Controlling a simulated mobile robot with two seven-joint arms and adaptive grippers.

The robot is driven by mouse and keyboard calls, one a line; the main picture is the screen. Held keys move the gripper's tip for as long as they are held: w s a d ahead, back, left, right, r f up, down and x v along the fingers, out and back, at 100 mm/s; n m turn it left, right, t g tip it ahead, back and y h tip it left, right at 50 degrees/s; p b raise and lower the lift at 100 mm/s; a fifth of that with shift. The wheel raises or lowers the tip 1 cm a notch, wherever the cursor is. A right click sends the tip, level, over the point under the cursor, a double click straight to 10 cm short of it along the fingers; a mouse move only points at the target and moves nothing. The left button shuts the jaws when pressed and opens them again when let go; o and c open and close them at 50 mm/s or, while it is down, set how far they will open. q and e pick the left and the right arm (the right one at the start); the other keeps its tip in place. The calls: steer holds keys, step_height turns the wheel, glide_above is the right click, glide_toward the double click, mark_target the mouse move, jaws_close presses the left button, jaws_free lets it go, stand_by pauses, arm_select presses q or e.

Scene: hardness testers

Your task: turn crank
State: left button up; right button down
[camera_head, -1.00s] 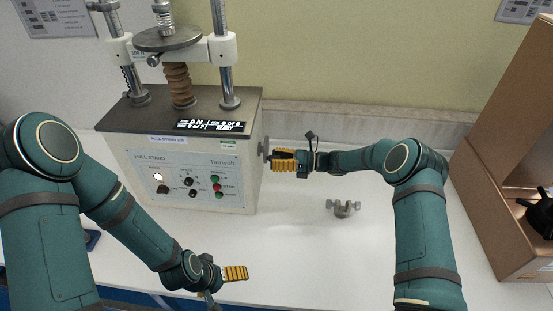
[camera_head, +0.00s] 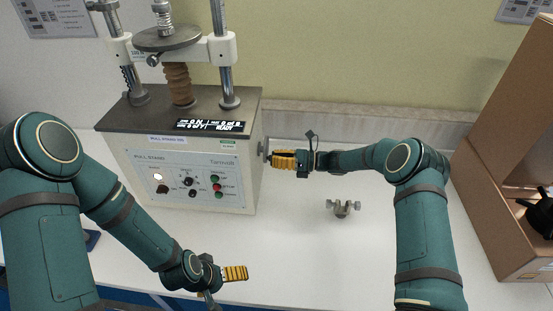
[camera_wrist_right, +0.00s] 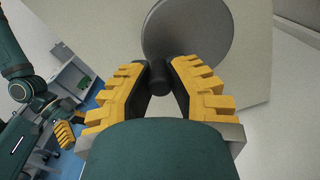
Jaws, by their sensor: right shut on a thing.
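The pull stand (camera_head: 190,165) is a white box with a dark top, knobs and coloured buttons on its front panel. A round grey crank disc (camera_head: 263,148) is on its right side, seen nearly edge-on. In the right wrist view the disc (camera_wrist_right: 205,35) fills the top middle, with a short dark crank handle (camera_wrist_right: 159,85) standing out from it. My right gripper (camera_head: 275,160) is at the disc, its yellow fingers shut on the handle. The fingertips (camera_wrist_right: 160,72) flank the handle in the wrist view. My left gripper (camera_head: 236,273) hangs low at front left, apart from the stand; its finger gap is unclear.
A small metal clamp (camera_head: 343,208) lies on the white table (camera_head: 300,235) right of the stand. A cardboard box (camera_head: 515,150) with a black object (camera_head: 541,212) stands at the far right. Posts and a round platen (camera_head: 168,38) rise above the stand.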

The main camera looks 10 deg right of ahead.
steer(key=shift+r, duration=0.1)
steer(key=m, duration=0.3)
steer(key=shift+r, duration=0.4)
steer(key=shift+w+r+m+p, duration=0.15)
steer(key=shift+r+m, duration=0.1)
steer(key=shift+m, duration=0.5)
steer(key=shift+s+r+m+p, duration=0.1)
steer(key=shift+r+m+p, duration=0.1)
steer(key=shift+m, duration=0.55)
steer(key=shift+w+r, duration=0.1)
steer(key=c, duration=0.9)
jaws_free()
steer(key=shift+o, duration=0.2)
steer(key=shift+d, duration=0.1)
steer(key=v, duration=1.1)
steer(key=shift+d, duration=0.35)
